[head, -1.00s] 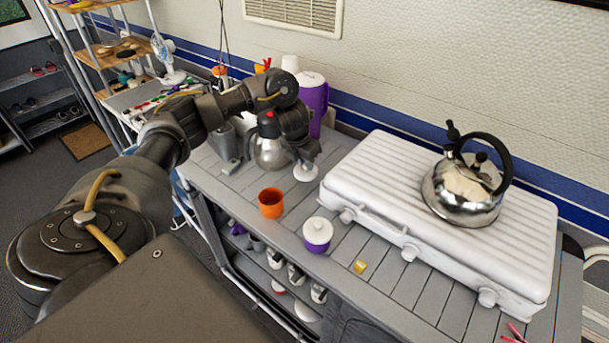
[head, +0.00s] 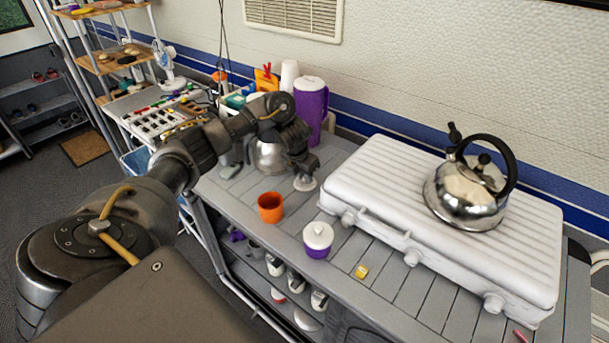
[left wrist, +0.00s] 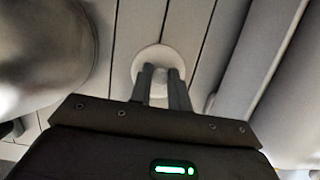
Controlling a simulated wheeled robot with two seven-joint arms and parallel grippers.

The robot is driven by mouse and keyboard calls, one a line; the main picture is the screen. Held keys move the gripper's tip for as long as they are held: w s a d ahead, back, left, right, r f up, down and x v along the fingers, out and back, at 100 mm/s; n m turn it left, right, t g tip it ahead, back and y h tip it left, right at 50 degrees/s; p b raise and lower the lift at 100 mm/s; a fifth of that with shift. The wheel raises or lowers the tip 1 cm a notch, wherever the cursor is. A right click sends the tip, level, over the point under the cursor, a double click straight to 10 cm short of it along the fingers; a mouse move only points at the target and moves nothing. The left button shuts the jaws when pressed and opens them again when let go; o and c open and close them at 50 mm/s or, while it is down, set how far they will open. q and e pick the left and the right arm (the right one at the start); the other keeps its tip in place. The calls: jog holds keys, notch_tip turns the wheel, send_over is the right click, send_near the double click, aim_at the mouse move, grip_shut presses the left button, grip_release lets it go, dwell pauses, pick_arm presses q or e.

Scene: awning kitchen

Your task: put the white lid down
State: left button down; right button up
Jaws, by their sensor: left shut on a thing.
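The white lid (head: 304,185) is a small round disc at the far part of the grey slatted counter, left of the white case. My left gripper (head: 303,172) points down and is shut on it. In the left wrist view the fingers (left wrist: 161,88) close on the knob of the lid (left wrist: 150,54), with the counter boards behind it. The lid is at or just above the counter; I cannot tell whether it touches. My right gripper is not in view.
An orange cup (head: 270,208) and a purple pot with a white top (head: 318,239) stand nearer. A metal kettle (head: 266,156) is left of the lid, a purple jug (head: 312,105) behind. The white case (head: 390,215) bears another kettle (head: 467,190).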

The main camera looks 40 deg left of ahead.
aim_at(298, 187)
pick_arm(q)
jog(key=c, duration=1.3)
grip_release()
jog(key=shift+f, duration=0.15)
jog(key=shift+r, duration=0.4)
jog(key=shift+p+v, duration=2.4)
jog(key=shift+v, duration=3.4)
jog(key=shift+a, duration=0.1)
